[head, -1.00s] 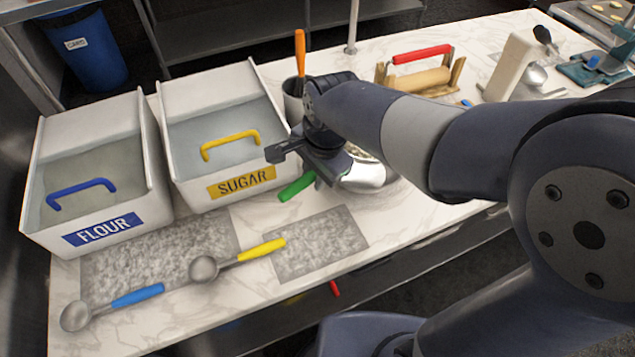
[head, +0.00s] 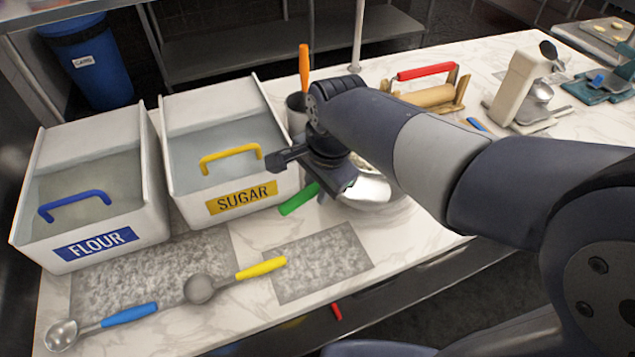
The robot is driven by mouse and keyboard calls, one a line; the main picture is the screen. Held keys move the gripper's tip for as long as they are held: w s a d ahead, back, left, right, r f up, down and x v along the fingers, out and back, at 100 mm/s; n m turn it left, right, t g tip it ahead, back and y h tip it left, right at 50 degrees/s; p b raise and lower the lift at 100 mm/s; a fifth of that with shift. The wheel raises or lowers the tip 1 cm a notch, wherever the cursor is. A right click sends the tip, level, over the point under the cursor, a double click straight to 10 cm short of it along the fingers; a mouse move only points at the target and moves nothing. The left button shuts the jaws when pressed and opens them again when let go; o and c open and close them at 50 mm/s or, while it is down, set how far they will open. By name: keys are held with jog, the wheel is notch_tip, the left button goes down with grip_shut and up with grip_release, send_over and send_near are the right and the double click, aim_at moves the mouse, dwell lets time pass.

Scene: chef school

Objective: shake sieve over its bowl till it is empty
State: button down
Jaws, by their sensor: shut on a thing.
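The bowl (head: 377,190) is shiny metal and stands on the marble counter, partly hidden behind my arm. My gripper (head: 326,187) is low at the bowl's left side, its fingers partly hidden by the wrist. It is shut on the sieve, whose green handle (head: 298,200) sticks out to the lower left. The sieve's mesh is hidden behind my gripper and arm, so I cannot tell how much it holds. A little pale matter shows at the bowl's far side, too small to make out.
The flour bin (head: 140,225) and sugar bin (head: 287,184) stand left of my gripper. A blue-handled scoop (head: 62,335) and a yellow-handled scoop (head: 200,289) lie in front. A dark pot (head: 296,112) with an orange-handled tool stands behind. A red-handled wooden tool (head: 428,97) stands farther back.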

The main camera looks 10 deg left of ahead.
jog(key=shift+f, duration=0.5)
